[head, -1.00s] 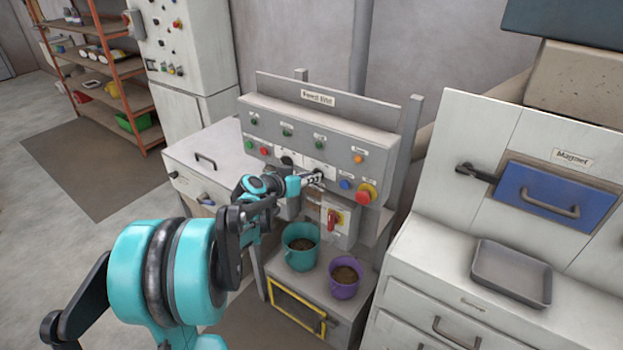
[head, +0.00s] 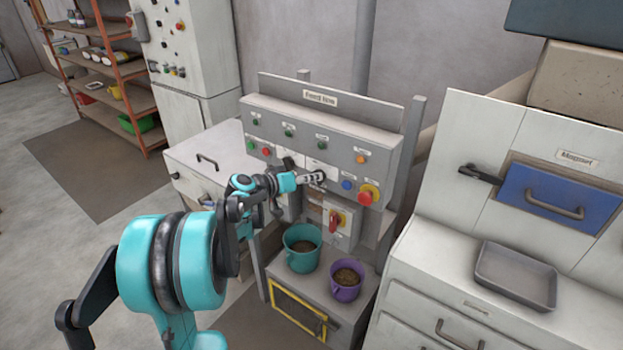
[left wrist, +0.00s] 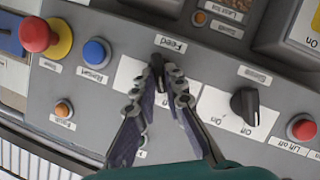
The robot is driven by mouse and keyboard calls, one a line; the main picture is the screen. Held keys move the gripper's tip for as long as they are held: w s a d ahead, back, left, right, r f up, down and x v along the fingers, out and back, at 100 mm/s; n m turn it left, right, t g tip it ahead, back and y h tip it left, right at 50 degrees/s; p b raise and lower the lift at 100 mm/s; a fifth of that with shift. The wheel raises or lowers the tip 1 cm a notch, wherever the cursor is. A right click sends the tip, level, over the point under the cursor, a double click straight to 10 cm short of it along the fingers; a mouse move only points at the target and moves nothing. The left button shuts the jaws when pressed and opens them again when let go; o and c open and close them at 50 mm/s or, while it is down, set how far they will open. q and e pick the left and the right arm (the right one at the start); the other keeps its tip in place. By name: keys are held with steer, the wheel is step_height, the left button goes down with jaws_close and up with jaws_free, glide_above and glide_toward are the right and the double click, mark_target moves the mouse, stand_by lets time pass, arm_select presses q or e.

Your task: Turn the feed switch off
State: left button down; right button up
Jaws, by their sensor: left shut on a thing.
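The feed switch (left wrist: 157,70) is a small black rotary knob on a white plate, under a label reading Feed in the left wrist view. My left gripper (left wrist: 161,80) has a fingertip on each side of the knob and is shut on it. In the head view the left gripper (head: 317,178) reaches the sloped grey control panel (head: 340,135) from the left and hides the knob. The fingers cover part of the plate's lettering, so I cannot read the knob's setting. My right gripper is not in view.
A blue button (left wrist: 96,52) and a red mushroom button (left wrist: 38,35) on yellow sit beside the switch. Another black selector (left wrist: 244,106) is on the other side. Below the panel are a red-handled switch (head: 336,221), a teal bucket (head: 301,262) and a purple bucket (head: 345,288).

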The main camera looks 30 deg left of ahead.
arm_select(q)
steer(key=c, duration=1.6)
jaws_free()
steer(key=shift+w, duration=0.1)
steer(key=v, duration=1.2)
